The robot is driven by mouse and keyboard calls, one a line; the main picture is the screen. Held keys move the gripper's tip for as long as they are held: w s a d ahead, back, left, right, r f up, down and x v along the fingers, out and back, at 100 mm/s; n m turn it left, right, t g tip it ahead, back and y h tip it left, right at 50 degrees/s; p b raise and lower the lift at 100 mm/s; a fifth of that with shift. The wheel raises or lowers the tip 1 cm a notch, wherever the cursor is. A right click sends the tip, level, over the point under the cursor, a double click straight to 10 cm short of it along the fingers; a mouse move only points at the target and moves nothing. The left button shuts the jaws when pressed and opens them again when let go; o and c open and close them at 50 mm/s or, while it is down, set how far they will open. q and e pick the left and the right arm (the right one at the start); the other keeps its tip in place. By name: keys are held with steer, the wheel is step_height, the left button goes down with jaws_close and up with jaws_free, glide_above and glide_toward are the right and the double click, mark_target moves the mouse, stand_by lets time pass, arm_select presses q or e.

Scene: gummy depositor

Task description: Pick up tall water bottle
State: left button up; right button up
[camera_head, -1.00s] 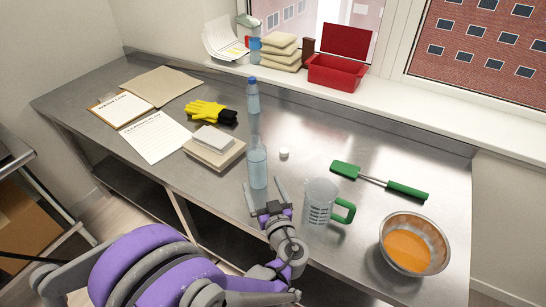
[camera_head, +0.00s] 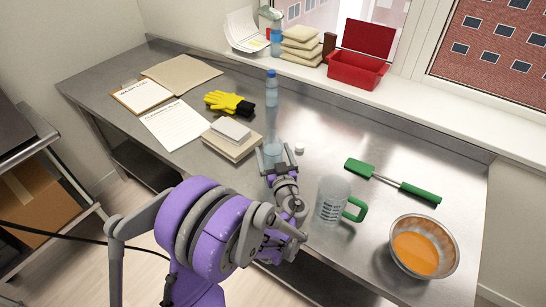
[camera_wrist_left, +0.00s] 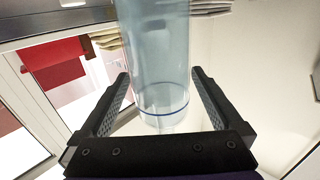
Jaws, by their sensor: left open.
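Two clear bottles stand on the steel table. One with a blue cap (camera_head: 271,92) is farther back. A nearer clear bottle (camera_head: 272,150) has no blue cap, and its lower part is partly hidden by my left gripper (camera_head: 274,167). In the left wrist view a clear bottle (camera_wrist_left: 155,50) with a blue line near one end stands between the two open black fingers of my left gripper (camera_wrist_left: 160,85). A gap shows at the left finger; contact at the right finger is unclear. My right gripper is out of view.
A measuring jug (camera_head: 333,200) with a green handle stands just right of the gripper. A white cap (camera_head: 299,148), a green spatula (camera_head: 395,181) and a bowl (camera_head: 452,265) of orange liquid lie farther right.

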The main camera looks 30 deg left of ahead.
mark_target(273, 131)
arm_select(q)
steer(key=shift+w+a, duration=0.2)
steer(key=shift+s, duration=0.15)
steer(key=shift+c, duration=0.3)
steer(key=shift+d, duration=0.1)
steer(key=shift+c, duration=1.1)
jaws_close()
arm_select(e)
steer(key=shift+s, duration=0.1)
arm_select(q)
steer(key=shift+r, duration=0.1)
step_height(273, 131, up, 10)
steer(key=shift+f+p, duration=0.1)
steer(key=shift+p, duration=0.85)
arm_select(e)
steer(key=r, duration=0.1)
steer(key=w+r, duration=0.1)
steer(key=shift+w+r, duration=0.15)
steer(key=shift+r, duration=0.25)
